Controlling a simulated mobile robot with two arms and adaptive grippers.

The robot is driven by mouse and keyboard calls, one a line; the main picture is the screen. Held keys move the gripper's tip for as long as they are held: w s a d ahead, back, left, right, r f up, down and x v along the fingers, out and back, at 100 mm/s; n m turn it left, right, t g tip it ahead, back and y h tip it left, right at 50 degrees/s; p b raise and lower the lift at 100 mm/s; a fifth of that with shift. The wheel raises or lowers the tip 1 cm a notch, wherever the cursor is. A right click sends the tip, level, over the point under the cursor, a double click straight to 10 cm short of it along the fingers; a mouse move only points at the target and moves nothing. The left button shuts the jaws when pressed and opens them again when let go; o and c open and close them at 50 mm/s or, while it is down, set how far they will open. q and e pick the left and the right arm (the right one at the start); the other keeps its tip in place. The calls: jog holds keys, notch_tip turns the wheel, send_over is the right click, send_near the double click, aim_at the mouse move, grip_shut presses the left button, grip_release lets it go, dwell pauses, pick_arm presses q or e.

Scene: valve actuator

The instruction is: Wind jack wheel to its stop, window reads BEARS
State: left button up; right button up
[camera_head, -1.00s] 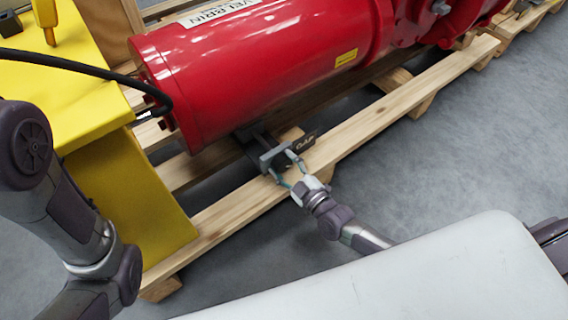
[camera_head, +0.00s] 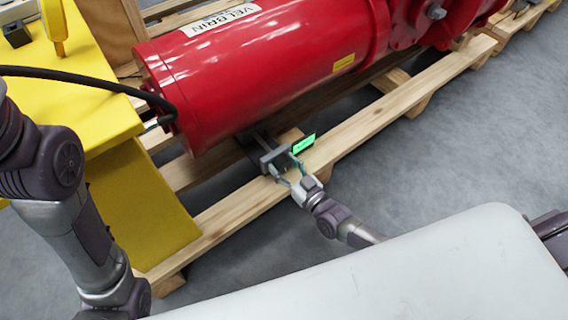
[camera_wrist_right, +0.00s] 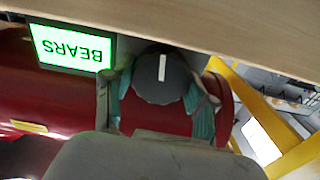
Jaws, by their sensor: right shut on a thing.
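The jack (camera_head: 270,156) is a grey block on the pallet under the red cylinder. Its window (camera_head: 304,144) is lit green; in the right wrist view the window (camera_wrist_right: 72,48) reads BEARS, upside down. The jack wheel (camera_wrist_right: 160,78) is a dark round knob with a white mark, between my right fingers. My right gripper (camera_head: 285,171) is shut on the wheel, and its teal pads flank it in the wrist view (camera_wrist_right: 160,100). In the head view the fingers and jack mostly hide the wheel. My left arm shows at the left; its gripper is out of view.
The red actuator cylinder (camera_head: 260,75) lies above the jack on a wooden pallet (camera_head: 235,208). A yellow stand (camera_head: 140,195) is at the left, with a black cable (camera_head: 85,75) running to the cylinder. Grey floor (camera_head: 440,145) is clear at the right.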

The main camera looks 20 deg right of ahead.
jog(key=shift+f+m, duration=0.1)
jog(key=shift+m, duration=0.4)
jog(key=o, duration=1.2)
jog(key=shift+c, duration=0.2)
jog(key=v, duration=1.2)
jog(key=shift+d, duration=0.1)
